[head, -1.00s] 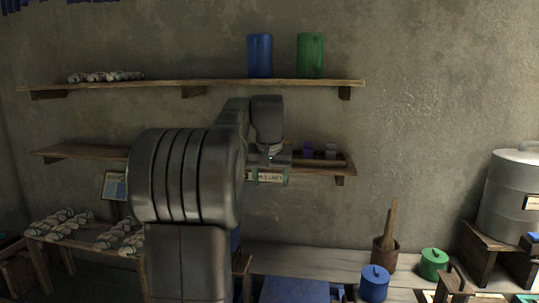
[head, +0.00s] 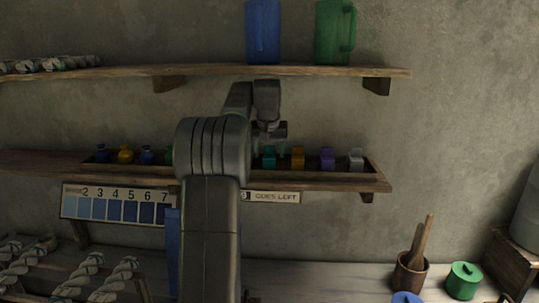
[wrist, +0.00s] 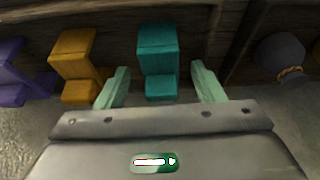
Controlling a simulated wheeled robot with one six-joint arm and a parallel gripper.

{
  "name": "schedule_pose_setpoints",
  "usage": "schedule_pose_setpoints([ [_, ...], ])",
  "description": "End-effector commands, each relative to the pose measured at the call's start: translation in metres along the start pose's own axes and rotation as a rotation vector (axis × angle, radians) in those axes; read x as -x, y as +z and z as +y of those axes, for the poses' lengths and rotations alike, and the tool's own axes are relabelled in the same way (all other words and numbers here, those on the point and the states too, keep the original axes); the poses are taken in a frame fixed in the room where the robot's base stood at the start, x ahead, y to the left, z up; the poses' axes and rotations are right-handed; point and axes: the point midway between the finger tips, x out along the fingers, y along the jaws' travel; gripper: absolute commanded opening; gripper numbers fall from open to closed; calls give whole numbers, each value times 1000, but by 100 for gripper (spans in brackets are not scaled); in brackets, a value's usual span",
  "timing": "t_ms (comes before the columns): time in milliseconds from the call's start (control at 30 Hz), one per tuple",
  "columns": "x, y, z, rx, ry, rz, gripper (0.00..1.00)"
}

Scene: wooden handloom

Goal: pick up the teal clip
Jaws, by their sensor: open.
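The teal clip (wrist: 158,62) stands upright near the middle of the wrist view, just beyond and between the two pale green fingertips of my gripper (wrist: 161,88). The fingers are apart, with nothing held between them. In the head view the teal clip (head: 269,157) sits on the lower shelf, partly hidden by my gripper (head: 268,146), which is in front of it. An orange clip (wrist: 75,65) is to its left in the wrist view, and a purple clip (wrist: 18,72) is further left.
The orange (head: 298,158), purple (head: 327,159) and grey clips (head: 356,159) share the tray (head: 375,180) on the lower shelf. A grey tied pouch (wrist: 280,55) is right of the teal clip in the wrist view. The upper shelf (head: 220,72) runs above my gripper.

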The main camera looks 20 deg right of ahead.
Motion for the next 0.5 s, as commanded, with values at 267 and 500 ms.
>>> schedule_pose_setpoints([
  [267,-30,-11,0,0,0,-1,62],
  [500,-35,-11,0,0,0,0,62],
])
